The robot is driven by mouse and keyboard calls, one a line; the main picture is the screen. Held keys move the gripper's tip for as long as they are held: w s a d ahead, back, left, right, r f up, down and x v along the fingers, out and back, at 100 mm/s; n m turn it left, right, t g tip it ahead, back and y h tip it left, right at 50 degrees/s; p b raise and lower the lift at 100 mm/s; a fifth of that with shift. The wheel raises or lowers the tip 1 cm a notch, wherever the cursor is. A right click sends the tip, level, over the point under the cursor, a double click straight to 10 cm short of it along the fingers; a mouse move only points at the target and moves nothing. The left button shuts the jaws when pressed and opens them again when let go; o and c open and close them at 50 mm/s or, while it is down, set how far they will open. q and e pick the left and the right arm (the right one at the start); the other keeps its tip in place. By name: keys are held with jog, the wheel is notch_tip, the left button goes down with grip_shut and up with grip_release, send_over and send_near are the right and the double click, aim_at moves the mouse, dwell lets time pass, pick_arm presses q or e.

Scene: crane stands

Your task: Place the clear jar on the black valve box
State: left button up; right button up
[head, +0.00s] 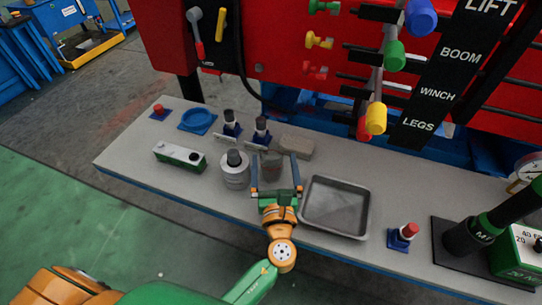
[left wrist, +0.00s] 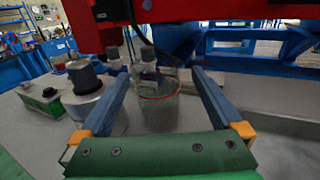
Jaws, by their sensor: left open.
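The clear jar (head: 271,166) stands on the grey bench between the fingers of my left gripper (head: 274,160). The gripper is open, with one finger on each side of the jar. In the left wrist view, the jar (left wrist: 158,108) is see-through with a reddish rim, between the two blue fingers (left wrist: 160,76). I cannot tell whether either finger touches it. No plainly black box shows; a green and white box with a black knob (head: 180,156) lies to the left, and I cannot tell if it is the black valve box. My right gripper is not in view.
A grey canister with a dark cap (head: 235,171) stands close left of the jar. Two black-knobbed blue valves (head: 231,125) and a brownish block (head: 296,146) are behind. A metal tray (head: 365,211) is at right. The red crane panel (head: 275,45) with levers overhangs the back.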

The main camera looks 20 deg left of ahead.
aim_at(271, 148)
pick_arm(q)
jog(key=x, duration=0.6)
jog(key=shift+a, duration=0.35)
jog(key=c, duration=1.5)
